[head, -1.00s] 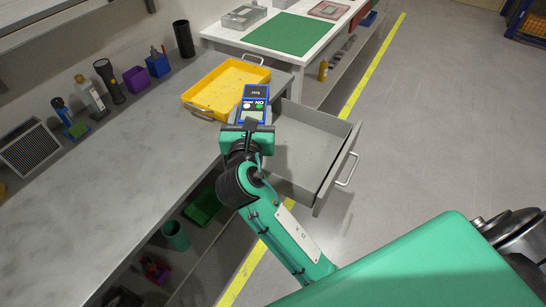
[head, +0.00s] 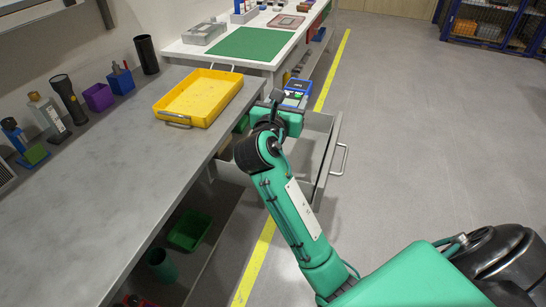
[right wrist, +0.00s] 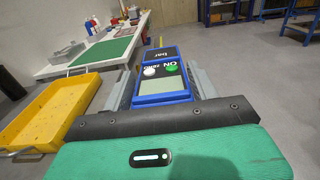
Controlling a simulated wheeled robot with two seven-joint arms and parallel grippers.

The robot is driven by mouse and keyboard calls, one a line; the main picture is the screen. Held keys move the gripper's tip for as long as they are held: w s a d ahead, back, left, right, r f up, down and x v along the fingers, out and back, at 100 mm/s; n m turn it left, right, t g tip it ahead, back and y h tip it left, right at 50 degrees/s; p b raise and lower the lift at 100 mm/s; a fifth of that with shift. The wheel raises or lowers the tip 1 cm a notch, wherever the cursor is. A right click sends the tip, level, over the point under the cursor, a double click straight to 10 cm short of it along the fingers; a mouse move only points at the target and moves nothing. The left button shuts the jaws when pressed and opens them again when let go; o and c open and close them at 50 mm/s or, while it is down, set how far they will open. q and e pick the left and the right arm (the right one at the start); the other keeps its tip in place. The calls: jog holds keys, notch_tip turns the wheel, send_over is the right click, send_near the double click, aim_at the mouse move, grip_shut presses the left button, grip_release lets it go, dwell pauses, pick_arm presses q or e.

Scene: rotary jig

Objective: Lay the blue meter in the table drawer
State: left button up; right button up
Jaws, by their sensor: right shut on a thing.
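The blue meter (head: 298,90) is held in my right gripper (head: 289,104), which is shut on it. In the right wrist view the meter (right wrist: 163,85) lies between the two grey fingers, its display and its white and green buttons facing up. The table drawer (head: 327,170) is pulled open from the side of the grey table. My gripper and the meter are above the drawer's far part, and my arm hides much of its inside. The visible part of the drawer is empty. My left gripper is not in view.
A yellow tray (head: 200,96) stands on the grey table (head: 120,165) left of the drawer. A flashlight (head: 68,98), a purple box (head: 98,97) and a black cup (head: 146,54) line the wall side. A white table with a green mat (head: 254,44) stands beyond. Floor right of the drawer is clear.

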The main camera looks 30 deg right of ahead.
pick_arm(q)
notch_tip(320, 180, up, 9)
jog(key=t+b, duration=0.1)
jog(key=b, duration=0.3)
pick_arm(e)
notch_tip(320, 180, down, 18)
jog(key=shift+r, duration=0.15)
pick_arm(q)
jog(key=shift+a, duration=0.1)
pick_arm(e)
jog(key=shift+f, duration=0.25)
jog(key=shift+f, duration=0.5)
jog(key=o, duration=1.1)
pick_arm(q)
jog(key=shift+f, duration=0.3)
pick_arm(e)
jog(key=shift+r, duration=0.1)
